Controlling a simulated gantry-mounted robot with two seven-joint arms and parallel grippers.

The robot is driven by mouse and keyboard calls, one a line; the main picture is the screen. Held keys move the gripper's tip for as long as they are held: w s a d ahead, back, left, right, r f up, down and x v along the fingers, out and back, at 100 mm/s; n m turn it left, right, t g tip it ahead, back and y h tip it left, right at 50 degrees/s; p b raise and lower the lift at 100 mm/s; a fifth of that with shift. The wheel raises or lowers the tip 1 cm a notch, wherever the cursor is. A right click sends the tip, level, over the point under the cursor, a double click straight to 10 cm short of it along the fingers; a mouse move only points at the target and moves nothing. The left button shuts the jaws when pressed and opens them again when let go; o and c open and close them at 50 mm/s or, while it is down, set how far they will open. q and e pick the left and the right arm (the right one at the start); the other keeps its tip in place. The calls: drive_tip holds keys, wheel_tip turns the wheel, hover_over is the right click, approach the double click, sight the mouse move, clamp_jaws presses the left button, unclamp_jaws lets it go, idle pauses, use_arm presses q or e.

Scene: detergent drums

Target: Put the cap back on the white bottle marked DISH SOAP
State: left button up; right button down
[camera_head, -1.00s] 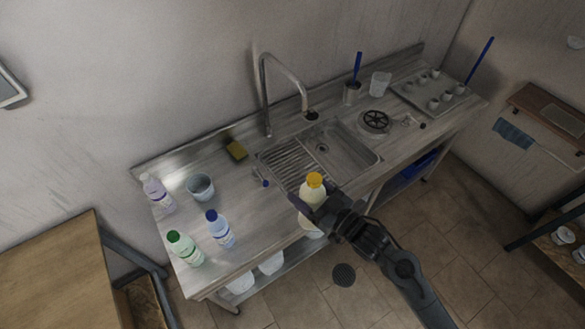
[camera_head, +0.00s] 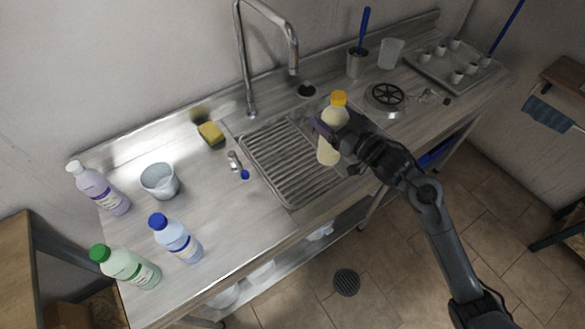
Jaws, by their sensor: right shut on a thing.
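My right gripper (camera_head: 333,131) is shut on a pale cream bottle (camera_head: 328,152) with a yellow cap on its top (camera_head: 339,98). It holds the bottle nearly upright in front of the sink area, with the gripper around its middle; I cannot read a label on it. On the left of the counter stand a pale lilac bottle with a white top (camera_head: 100,190), a pale blue bottle with a blue cap (camera_head: 177,240) and a pale green bottle with a green cap (camera_head: 126,268). Their label words are too small to read. I see no loose cap for certain. My left gripper is out of view.
A clear tub (camera_head: 160,181), a yellow sponge (camera_head: 211,133) and a small tap piece with a blue end (camera_head: 236,162) are on the steel counter (camera_head: 215,205). A tall faucet (camera_head: 247,60) stands behind the ribbed drainer (camera_head: 285,160). The counter's left middle has free room.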

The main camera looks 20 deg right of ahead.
drive_tip(key=shift+f, duration=0.25)
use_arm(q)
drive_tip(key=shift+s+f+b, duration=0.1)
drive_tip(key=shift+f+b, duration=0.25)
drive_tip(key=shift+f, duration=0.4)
use_arm(e)
drive_tip(key=shift+w, duration=0.15)
use_arm(q)
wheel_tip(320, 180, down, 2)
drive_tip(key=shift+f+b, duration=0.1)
drive_tip(key=shift+b, duration=1)
use_arm(e)
drive_tip(key=w+a+f, duration=0.7)
drive_tip(key=w, duration=0.2)
drive_tip(key=shift+w, duration=0.15)
use_arm(q)
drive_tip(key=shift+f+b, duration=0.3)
drive_tip(key=shift+b, duration=0.05)
use_arm(e)
drive_tip(key=shift+f, duration=1.95)
